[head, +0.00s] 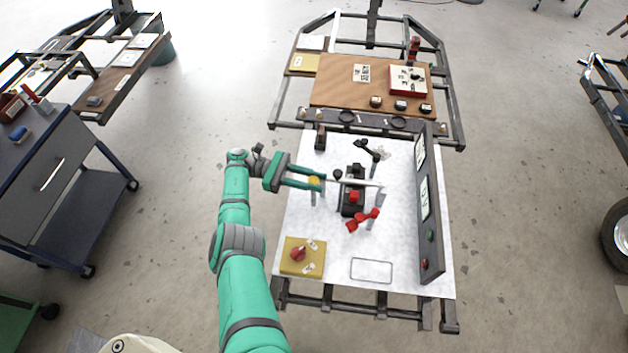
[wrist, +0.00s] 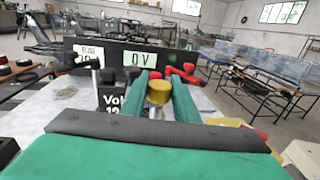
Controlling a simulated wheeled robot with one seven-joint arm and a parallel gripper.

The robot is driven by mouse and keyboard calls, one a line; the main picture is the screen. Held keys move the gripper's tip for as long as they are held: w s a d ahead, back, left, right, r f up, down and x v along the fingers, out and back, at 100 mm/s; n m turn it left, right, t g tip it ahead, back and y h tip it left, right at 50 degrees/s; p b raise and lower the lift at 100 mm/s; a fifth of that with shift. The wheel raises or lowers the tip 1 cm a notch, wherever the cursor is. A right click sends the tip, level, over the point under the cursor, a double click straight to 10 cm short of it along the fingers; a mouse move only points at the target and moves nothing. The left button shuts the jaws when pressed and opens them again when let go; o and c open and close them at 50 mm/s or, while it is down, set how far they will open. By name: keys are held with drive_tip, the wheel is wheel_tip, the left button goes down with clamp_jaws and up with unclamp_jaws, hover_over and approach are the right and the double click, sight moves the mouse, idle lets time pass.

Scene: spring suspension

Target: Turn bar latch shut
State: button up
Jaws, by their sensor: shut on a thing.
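My gripper (head: 318,181) reaches in from the left over the white bench top, its two green fingers closed around a yellow knob (head: 314,182). In the wrist view the yellow knob (wrist: 159,92) sits between the green fingers, with a finger on each side. The knob stands on a pale post at the bench's left side. A thin light bar (head: 362,183) runs across the black device (head: 352,198) to the right of the knob. I cannot tell whether this bar joins the knob, and the fingers partly hide that area.
A black panel with white labels (head: 428,200) walls the bench's right side. A yellow pad (head: 290,265) with a red knob lies near the front left. A black-knobbed lever (head: 368,148) stands behind.

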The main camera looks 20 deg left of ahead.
drive_tip(key=shift+w, duration=0.15)
drive_tip(key=o, duration=0.9)
drive_tip(key=shift+d, duration=0.15)
drive_tip(key=shift+o, duration=0.8)
drive_tip(key=shift+r, duration=0.15)
